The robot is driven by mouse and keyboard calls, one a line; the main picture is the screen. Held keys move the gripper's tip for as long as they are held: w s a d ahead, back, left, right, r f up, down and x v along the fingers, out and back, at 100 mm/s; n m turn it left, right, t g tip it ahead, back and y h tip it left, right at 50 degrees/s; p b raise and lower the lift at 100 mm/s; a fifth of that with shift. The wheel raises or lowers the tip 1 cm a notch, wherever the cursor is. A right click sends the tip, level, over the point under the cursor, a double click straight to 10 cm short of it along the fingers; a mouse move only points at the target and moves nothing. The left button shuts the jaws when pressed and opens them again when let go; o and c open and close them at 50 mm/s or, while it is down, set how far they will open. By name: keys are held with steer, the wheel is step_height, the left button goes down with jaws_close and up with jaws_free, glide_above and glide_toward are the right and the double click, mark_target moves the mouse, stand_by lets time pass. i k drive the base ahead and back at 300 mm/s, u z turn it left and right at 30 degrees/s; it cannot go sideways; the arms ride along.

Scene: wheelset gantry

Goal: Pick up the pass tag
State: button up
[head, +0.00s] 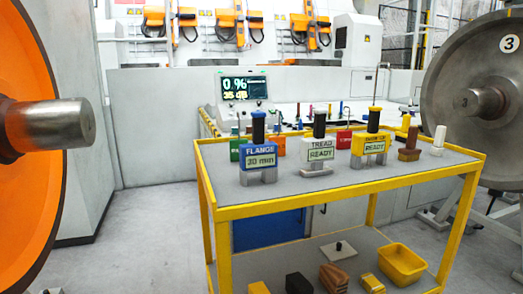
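No tag that I can read as a pass tag shows in the head view. A small green block (235,149) stands at the back left of the yellow trolley's top (222,190), partly hidden by the blue FLANGE gauge (247,158). A red block (343,138) with unreadable lettering stands at the back, between the white TREAD gauge (308,155) and a yellow gauge (358,146). I cannot tell whether either is the tag. My gripper is not in view.
The lower shelf (327,264) holds a yellow bin (402,263) and several small blocks. An orange wheel (22,215) with a steel axle stub (65,122) stands close at left. A grey wheel (445,115) stands at right. The trolley top's front strip is clear.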

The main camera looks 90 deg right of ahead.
mark_target(234, 144)
steer(key=k, duration=0.85)
steer(key=z, duration=1.75)
